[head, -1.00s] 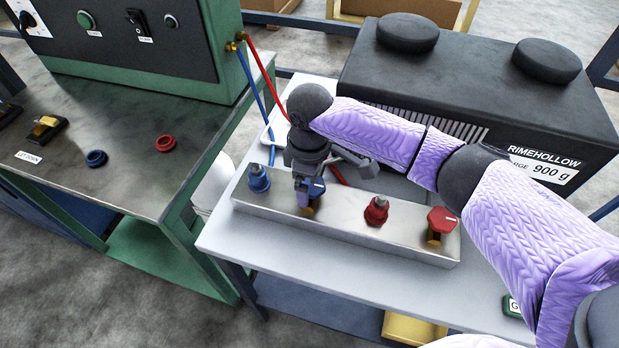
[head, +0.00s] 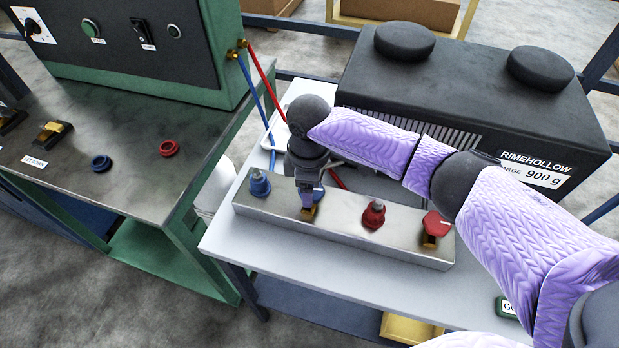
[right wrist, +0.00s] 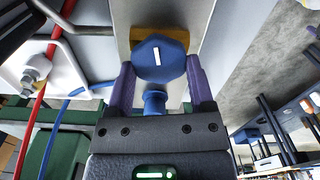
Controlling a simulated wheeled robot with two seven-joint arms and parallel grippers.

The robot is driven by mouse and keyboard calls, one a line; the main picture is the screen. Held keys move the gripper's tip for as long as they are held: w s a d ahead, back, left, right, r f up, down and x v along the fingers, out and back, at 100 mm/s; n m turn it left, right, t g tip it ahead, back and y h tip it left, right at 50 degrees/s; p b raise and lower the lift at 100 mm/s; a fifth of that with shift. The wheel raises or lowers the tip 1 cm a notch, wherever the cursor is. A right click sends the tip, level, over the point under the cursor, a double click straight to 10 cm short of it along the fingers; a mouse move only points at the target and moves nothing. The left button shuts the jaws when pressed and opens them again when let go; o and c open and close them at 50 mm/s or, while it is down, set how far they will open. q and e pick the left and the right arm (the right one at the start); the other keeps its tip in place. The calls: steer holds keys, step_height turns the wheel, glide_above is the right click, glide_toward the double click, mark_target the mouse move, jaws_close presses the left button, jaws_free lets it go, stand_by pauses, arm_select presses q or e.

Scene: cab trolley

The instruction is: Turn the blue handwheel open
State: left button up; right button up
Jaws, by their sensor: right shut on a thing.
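The blue handwheel (head: 318,193) sits on a brass stem on the metal block (head: 340,226), mostly hidden behind my right gripper in the head view. In the right wrist view the handwheel (right wrist: 161,60) is a faceted blue knob with a white line, which runs nearly up and down the picture. My right gripper (head: 308,197) points down over the block. Its two purple fingers are on either side of the handwheel, shut on it. My left gripper is not in view.
A blue fitting (head: 259,183) stands left of the gripper. A red fitting (head: 373,214) and a red handwheel (head: 437,224) stand to its right. The dark box (head: 450,85) is behind the block. The white trolley top (head: 290,251) is clear in front.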

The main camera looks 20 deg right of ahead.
steer(key=n+p, duration=0.2)
steer(key=n, duration=0.1)
steer(key=shift+r+n, duration=0.15)
steer(key=shift+n, duration=0.25)
steer(key=n+p, duration=0.1)
steer(key=n, duration=0.2)
steer(key=shift+s+n, duration=0.1)
steer(key=shift+n, duration=0.2)
steer(key=n+p, duration=0.1)
steer(key=n, duration=0.3)
steer(key=shift+s, duration=0.1)
steer(key=shift+n, duration=2.1)
steer(key=o, duration=1.2)
